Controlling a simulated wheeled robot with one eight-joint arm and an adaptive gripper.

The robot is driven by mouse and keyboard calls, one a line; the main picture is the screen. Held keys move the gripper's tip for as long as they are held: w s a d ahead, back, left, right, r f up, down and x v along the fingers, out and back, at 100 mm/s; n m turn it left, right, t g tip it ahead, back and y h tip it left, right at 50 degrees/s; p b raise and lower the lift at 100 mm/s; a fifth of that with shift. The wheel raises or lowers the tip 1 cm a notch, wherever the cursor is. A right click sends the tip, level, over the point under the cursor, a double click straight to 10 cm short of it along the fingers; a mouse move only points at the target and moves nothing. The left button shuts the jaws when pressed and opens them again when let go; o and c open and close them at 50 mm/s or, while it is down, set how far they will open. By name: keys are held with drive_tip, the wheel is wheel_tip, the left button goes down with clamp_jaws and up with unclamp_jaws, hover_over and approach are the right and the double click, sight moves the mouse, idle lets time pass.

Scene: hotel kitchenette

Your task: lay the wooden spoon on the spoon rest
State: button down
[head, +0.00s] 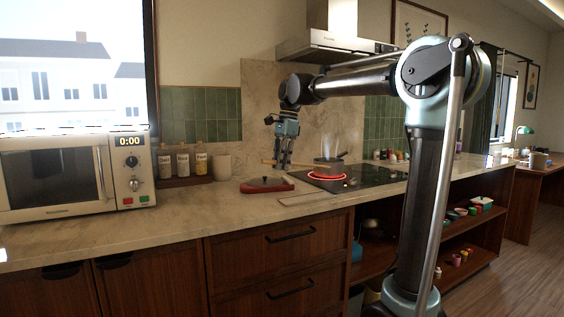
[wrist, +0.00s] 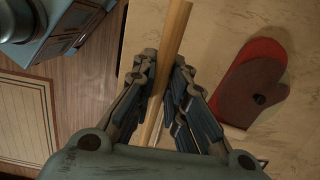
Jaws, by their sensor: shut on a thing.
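My gripper (head: 284,163) is above the counter, between the red mitt-shaped thing and the hob. It is shut on the wooden spoon (head: 268,162), which lies roughly level across the fingers. In the wrist view the spoon's pale shaft (wrist: 176,30) runs between the two fingers (wrist: 163,85) and out past them at the top. The spoon's bowl cannot be made out. I cannot clearly identify the spoon rest in either view. A pale flat outlined patch (head: 300,198) shows on the counter near the front edge, but I cannot tell what it is.
A red and dark brown mitt-shaped thing (head: 266,185) lies on the counter, also in the wrist view (wrist: 245,90). A steaming pot (head: 328,166) stands on a glowing ring of the hob (head: 365,178). Jars (head: 183,162), a cup (head: 222,167) and a microwave (head: 60,180) stand left.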

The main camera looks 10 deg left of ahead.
drive_tip(key=shift+w+a, duration=0.1)
drive_tip(key=shift+w, duration=0.15)
drive_tip(key=shift+w+a+f, duration=0.1)
drive_tip(key=shift+f, duration=4.7)
drive_tip(key=c, duration=1.5)
unclamp_jaws()
drive_tip(key=shift+c, duration=0.2)
drive_tip(key=shift+r, duration=0.1)
drive_tip(key=r, duration=0.4)
drive_tip(key=d+r, duration=0.1)
drive_tip(key=r, duration=0.2)
drive_tip(key=w+r, duration=0.1)
drive_tip(key=r, duration=0.3)
drive_tip(key=shift+d+r, duration=0.3)
drive_tip(key=shift+d, duration=0.05)
